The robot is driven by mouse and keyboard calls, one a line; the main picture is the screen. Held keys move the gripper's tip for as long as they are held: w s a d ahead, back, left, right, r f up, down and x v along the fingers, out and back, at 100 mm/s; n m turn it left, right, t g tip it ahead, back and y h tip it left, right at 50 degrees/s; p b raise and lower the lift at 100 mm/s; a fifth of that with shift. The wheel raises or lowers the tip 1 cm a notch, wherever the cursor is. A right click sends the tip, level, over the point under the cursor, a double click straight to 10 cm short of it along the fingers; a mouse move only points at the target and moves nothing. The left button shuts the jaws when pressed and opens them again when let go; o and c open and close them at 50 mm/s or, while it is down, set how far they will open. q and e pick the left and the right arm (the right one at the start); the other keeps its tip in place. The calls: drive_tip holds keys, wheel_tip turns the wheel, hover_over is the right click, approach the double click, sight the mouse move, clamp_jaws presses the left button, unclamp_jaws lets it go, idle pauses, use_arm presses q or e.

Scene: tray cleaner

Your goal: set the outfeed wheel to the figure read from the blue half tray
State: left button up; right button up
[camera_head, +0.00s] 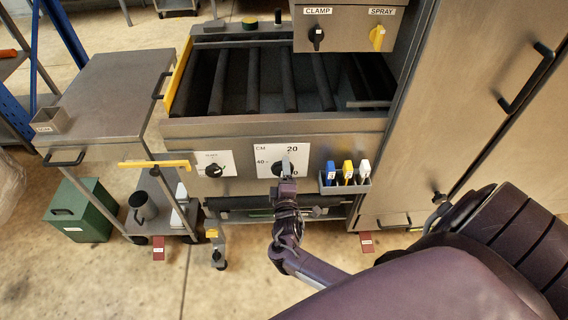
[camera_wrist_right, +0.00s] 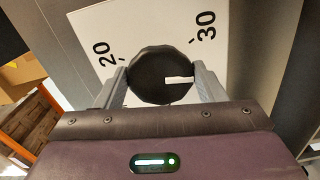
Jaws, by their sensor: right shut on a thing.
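The outfeed wheel (camera_head: 278,170) is a black knob on a white plate marked CM, on the front of the machine. In the right wrist view the wheel (camera_wrist_right: 150,80) is dark and many-sided, with a white pointer mark. That mark points right, past the tick at 30 on the side away from 20. My right gripper (camera_head: 286,173) is at the wheel; its two fingers (camera_wrist_right: 162,80) are shut on the wheel's opposite sides. The head view also shows 20 at the top of the plate and 40 at its left. I cannot make out a blue half tray. My left gripper is not in view.
A smaller knob (camera_head: 213,170) on a white plate is left of the wheel. A holder (camera_head: 345,188) with blue, yellow and white items is to its right. CLAMP (camera_head: 316,36) and SPRAY (camera_head: 377,37) knobs are above. A grey cart (camera_head: 105,95) and green box (camera_head: 90,205) stand left.

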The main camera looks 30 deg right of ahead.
drive_tip(key=shift+r+n+p, duration=0.15)
drive_tip(key=shift+n+p, duration=1.35)
drive_tip(key=shift+n, duration=2.1)
drive_tip(key=o, duration=0.9)
drive_tip(key=v, duration=0.7)
drive_tip(key=shift+s+a, duration=0.25)
drive_tip(key=shift+s, duration=0.1)
